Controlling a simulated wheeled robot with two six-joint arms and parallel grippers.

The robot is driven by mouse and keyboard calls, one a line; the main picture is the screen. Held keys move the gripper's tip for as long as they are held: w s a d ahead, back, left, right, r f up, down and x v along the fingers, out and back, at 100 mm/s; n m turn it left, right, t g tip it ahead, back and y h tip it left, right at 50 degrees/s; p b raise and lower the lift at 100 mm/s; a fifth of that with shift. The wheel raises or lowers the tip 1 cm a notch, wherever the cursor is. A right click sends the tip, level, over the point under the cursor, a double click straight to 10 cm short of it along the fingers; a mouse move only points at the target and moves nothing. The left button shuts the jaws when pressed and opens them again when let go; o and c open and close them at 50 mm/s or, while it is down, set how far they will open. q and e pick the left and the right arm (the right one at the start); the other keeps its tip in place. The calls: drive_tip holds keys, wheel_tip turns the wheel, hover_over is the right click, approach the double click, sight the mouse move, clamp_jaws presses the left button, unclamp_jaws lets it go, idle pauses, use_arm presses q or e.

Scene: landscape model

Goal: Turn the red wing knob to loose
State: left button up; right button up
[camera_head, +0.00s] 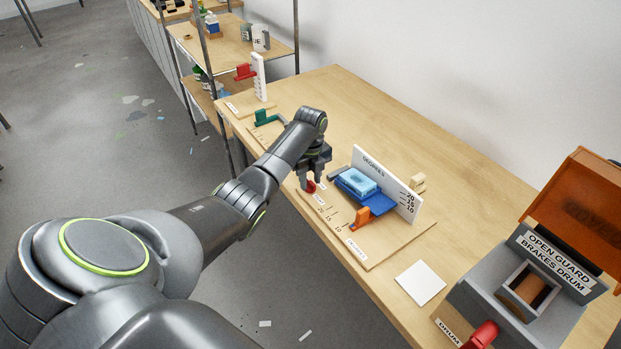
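The red wing knob (310,186) sits on the near left part of a wooden board (385,246) on the workbench. My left gripper (312,182) is directly over the knob, pointing down, with its fingers at the knob. The fingers cover part of the knob, and I cannot tell whether they are closed on it. Small labels and a scale marked 20, 15, 10 lie on the board beside it. My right gripper is not in view.
A blue block (357,181) on a blue tilting holder, an orange piece (361,217) and a white degrees plate (404,200) stand right of the knob. A green handle (266,118) is farther back. A grey brake drum box (537,262) stands at right. A white card (420,283) lies flat.

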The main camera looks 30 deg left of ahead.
use_arm(q)
drive_tip(key=shift+f, duration=0.1)
clamp_jaws()
